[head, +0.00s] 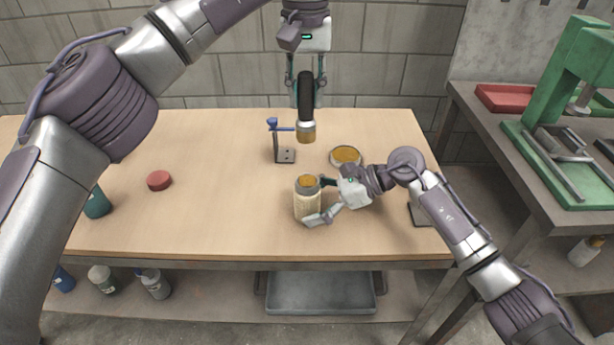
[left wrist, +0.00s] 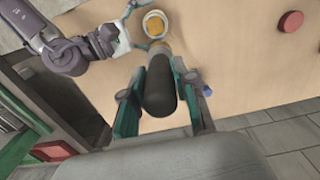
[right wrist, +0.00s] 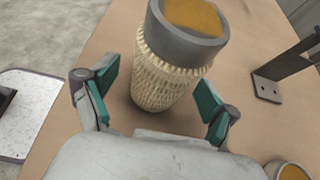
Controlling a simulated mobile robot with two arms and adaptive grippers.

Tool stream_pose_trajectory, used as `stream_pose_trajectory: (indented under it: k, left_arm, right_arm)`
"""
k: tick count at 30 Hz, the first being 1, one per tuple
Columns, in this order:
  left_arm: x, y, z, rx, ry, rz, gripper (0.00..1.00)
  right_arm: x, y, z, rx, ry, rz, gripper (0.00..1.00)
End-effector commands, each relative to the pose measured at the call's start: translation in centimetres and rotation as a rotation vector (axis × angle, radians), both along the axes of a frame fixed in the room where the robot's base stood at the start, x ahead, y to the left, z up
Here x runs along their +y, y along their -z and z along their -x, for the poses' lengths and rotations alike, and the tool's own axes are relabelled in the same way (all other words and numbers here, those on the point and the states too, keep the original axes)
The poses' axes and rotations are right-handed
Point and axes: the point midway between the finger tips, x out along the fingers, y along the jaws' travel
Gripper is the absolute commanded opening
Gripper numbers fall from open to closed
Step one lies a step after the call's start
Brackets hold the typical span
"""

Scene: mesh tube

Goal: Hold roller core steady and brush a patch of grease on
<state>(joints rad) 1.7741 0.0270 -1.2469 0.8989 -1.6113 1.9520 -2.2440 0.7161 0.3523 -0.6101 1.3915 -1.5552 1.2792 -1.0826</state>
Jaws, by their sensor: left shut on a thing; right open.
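The roller core (head: 307,203) stands upright on the bench, a cream mesh tube with a grey collar and an amber top. It also shows in the right wrist view (right wrist: 168,75). My right gripper (right wrist: 155,106) is open with one finger on each side of the core; a gap shows at its left finger. My left gripper (head: 306,80) is shut on the black handle of a brush (head: 306,105), held bristles down above the bench, beyond the core. The brush handle also shows in the left wrist view (left wrist: 160,88), hiding most of the bristles. A round dish of amber grease (head: 345,157) sits right of the brush.
A small stand with a blue top (head: 284,152) is just left of the brush. A red disc (head: 159,180) and a dark green bottle (head: 97,203) are on the bench's left. A side table (head: 480,160) with a green press stands at right. The bench's middle left is clear.

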Motion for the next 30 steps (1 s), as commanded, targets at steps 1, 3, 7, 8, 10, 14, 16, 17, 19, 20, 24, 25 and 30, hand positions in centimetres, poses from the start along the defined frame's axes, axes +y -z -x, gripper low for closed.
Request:
stream_pose_trajectory:
  k: [1,3,7,8,10,14,16,17,19,20,24,25,30]
  left_arm:
    - [0.0,0.0,0.0,0.000,0.000,0.000,0.00]
    - [0.0,0.0,0.0,0.000,0.000,0.000,0.00]
    - [0.0,0.0,0.0,0.000,0.000,0.000,0.00]
    - [0.0,0.0,0.0,0.000,0.000,0.000,0.00]
    - [0.0,0.0,0.0,0.000,0.000,0.000,0.00]
    - [0.0,0.0,0.0,0.000,0.000,0.000,0.00]
    - [0.0,0.0,0.0,0.000,0.000,0.000,0.00]
    - [0.0,0.0,0.0,0.000,0.000,0.000,0.00]
    - [0.0,0.0,0.0,0.000,0.000,0.000,0.00]
    - [0.0,0.0,0.0,0.000,0.000,0.000,0.00]
    - [0.0,0.0,0.0,0.000,0.000,0.000,0.00]
    - [0.0,0.0,0.0,0.000,0.000,0.000,0.00]
    - [0.0,0.0,0.0,0.000,0.000,0.000,0.00]
  right_arm:
    - [-0.1,0.0,0.0,0.000,0.000,0.000,0.87]
    - [-0.4,-0.2,0.0,0.000,0.001,0.001,0.87]
    - [-2.0,-1.0,-0.1,-0.002,0.002,0.002,0.87]
    - [-2.5,-1.3,-0.1,-0.002,0.002,0.003,0.87]
    - [-3.8,-2.0,-0.1,-0.002,0.004,0.003,0.87]
    - [-6.4,-3.4,-0.1,-0.002,0.004,0.003,0.87]
    - [-7.6,-4.0,-0.1,-0.001,0.003,0.003,0.87]
    - [-8.0,-4.3,-0.1,-0.001,0.003,0.003,0.87]
    - [-9.0,-4.8,-0.1,-0.001,0.003,0.002,0.87]
    - [-9.3,-5.0,-0.1,0.000,0.002,0.002,0.87]
    - [-10.3,-5.6,-0.1,0.000,0.001,0.000,0.87]
    - [-10.4,-5.6,-0.1,0.000,0.001,0.000,0.87]
    - [-10.6,-5.7,0.0,0.000,0.000,0.000,0.87]
